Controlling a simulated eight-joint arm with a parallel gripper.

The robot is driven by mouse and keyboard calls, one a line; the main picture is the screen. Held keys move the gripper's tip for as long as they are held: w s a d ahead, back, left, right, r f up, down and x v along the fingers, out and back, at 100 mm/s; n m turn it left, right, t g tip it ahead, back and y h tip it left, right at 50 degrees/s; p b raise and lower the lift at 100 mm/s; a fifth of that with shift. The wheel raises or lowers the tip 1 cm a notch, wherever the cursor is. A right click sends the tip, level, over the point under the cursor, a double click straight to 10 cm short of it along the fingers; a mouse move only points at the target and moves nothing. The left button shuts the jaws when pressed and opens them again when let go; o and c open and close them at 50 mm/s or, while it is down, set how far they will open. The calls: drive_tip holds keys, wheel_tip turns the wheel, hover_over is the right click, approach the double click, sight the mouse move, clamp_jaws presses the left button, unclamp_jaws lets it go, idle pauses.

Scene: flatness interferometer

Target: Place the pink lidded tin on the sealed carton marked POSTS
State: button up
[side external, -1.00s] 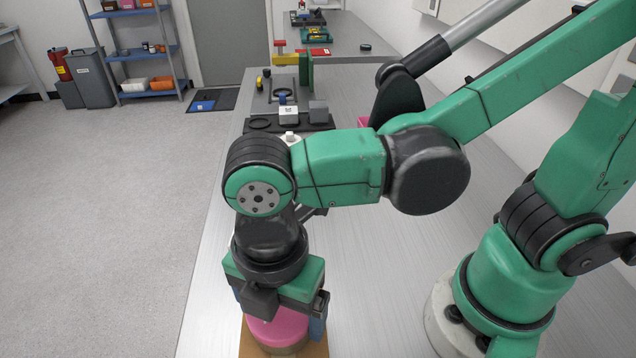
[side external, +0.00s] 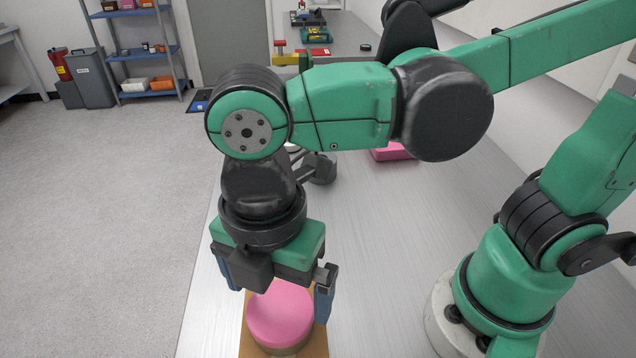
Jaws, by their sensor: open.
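The pink lidded tin (side external: 280,316) has a round pink lid and a tan side. It stands upright on a brown carton (side external: 317,344) at the bottom of the side external view. No marking on the carton can be read, and its lower part is cut off by the picture edge. My gripper (side external: 276,291) is open above the tin, its blue fingers spread to either side of the lid. The right finger shows beside the lid's upper right edge; the left finger is partly hidden behind the gripper body. The gripper appears clear of the tin.
A pink object (side external: 393,152) lies on the grey bench (side external: 400,260) beyond my arm. Part of a dark, jointed device (side external: 318,168) shows behind my wrist.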

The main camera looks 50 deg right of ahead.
sight(281, 307)
wheel_tip(281, 307, up, 8)
drive_tip(key=f, duration=0.1)
drive_tip(key=w+d+f+m+t, duration=0.3)
drive_tip(key=w+d+m, duration=0.1)
drive_tip(key=d+m, duration=0.5)
drive_tip(key=w+d+f+m+t, duration=0.3)
drive_tip(key=d+m, duration=0.6)
drive_tip(key=m, duration=0.3)
drive_tip(key=shift+w+d+f+m+t, duration=0.3)
drive_tip(key=shift+w+f+t, duration=0.1)
drive_tip(key=shift+w+t, duration=0.25)
